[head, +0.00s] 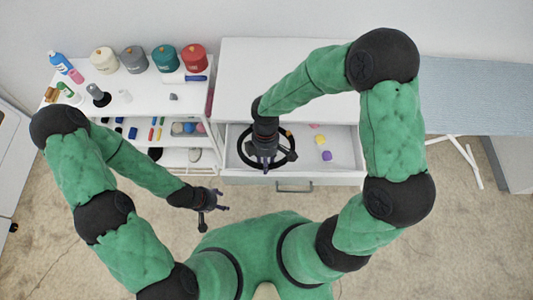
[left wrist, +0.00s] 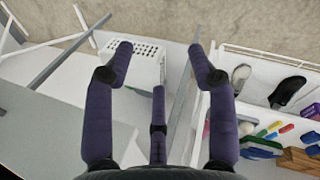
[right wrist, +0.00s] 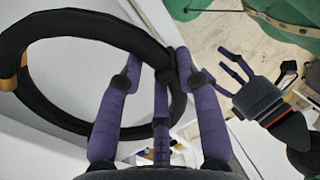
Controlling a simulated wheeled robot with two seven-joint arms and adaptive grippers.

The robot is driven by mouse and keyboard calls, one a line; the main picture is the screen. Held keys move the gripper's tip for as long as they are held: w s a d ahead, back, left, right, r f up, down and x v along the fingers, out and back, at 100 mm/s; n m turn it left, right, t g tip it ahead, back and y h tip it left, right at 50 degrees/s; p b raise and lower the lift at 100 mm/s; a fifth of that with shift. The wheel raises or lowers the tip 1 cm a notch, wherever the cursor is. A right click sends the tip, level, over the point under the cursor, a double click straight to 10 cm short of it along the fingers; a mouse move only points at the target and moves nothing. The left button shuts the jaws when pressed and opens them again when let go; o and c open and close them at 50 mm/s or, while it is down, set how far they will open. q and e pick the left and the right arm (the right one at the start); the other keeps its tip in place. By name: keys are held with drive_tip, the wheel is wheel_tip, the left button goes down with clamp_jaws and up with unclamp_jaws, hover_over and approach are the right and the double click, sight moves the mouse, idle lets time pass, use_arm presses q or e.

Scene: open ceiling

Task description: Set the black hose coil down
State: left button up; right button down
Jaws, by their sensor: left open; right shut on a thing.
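The black hose coil (right wrist: 98,27) is a thick black ring with a tan band at its left in the right wrist view. My right gripper (right wrist: 152,62) is shut on the coil's rim. In the head view the coil (head: 240,147) shows around that gripper (head: 265,163), over the left part of an open white drawer (head: 335,177). I cannot tell whether the coil touches the drawer floor. My left gripper (head: 213,200) is open and empty, in front of the shelf unit and left of the drawer; its spread fingers (left wrist: 160,60) show in its wrist view.
Small pink, yellow and purple items (head: 320,140) lie in the drawer's right part. A white shelf unit (head: 150,112) at left holds canisters, bottles and small goods. A blue-grey ironing board (head: 475,95) stands at right. The white cabinet top (head: 245,70) is mostly clear.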

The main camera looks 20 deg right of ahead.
drive_tip(key=shift+w+d+f+b, duration=0.25)
drive_tip(key=shift+w+f, duration=0.25)
drive_tip(key=shift+w, duration=0.25)
drive_tip(key=shift+w+d+f+b, duration=0.15)
drive_tip(key=shift+w+f+b, duration=0.15)
drive_tip(key=shift+w+f, duration=0.35)
drive_tip(key=shift+w+d+f+b, duration=0.2)
drive_tip(key=shift+w+f+b, duration=0.15)
drive_tip(key=shift+w, duration=0.5)
drive_tip(key=shift+f, duration=0.1)
drive_tip(key=c, duration=0.9)
unclamp_jaws()
drive_tip(key=shift+o, duration=0.2)
drive_tip(key=p+v, duration=0.4)
drive_tip(key=v, duration=0.8)
